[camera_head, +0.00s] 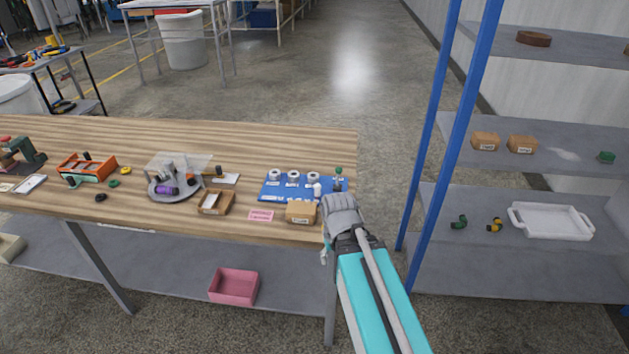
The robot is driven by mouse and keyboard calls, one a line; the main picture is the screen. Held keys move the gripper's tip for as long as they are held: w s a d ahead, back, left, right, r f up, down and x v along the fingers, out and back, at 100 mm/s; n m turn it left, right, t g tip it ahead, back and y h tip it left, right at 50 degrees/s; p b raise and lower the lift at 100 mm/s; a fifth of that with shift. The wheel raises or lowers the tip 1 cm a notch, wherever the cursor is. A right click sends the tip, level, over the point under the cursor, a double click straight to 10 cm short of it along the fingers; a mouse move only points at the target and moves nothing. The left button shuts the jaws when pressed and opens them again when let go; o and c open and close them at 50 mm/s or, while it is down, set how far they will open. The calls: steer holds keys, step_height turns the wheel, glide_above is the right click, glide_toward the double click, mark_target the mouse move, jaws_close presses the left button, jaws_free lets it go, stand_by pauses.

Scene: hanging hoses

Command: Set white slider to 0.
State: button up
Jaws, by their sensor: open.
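A blue panel (268,192) lies near the right end of the wooden table, with three round grey-white knobs along its back. A small white upright piece (318,190), which looks like the white slider, stands at the panel's right part. A green-topped piece (338,171) stands at the panel's back right corner. Scale marks and the slider's setting are too small to read. My gripper (328,212) is at the panel's front right, over the table's right edge, seen from behind. It is open, and its fingertips are mostly hidden. It appears apart from the white piece.
A cardboard box (301,213) and a pink label (262,215) lie in front of the panel, close to my gripper. A wooden tray (216,203) and a grey turntable (172,190) are to the left. A blue-posted shelf (452,120) stands to the right.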

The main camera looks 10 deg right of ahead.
step_height(320, 180, up, 11)
steer(key=w+p, duration=0.2)
steer(key=p, duration=0.7)
step_height(320, 180, up, 4)
steer(key=n+p, duration=0.5)
steer(key=n, duration=0.9)
glide_above(317, 184)
steer(key=shift+s+r, duration=0.1)
steer(key=shift+s, duration=0.05)
steer(key=shift+f+b, duration=0.25)
steer(key=shift+b, duration=0.1)
step_height(317, 184, down, 13)
steer(key=b, duration=1.3)
steer(key=shift+f, duration=0.2)
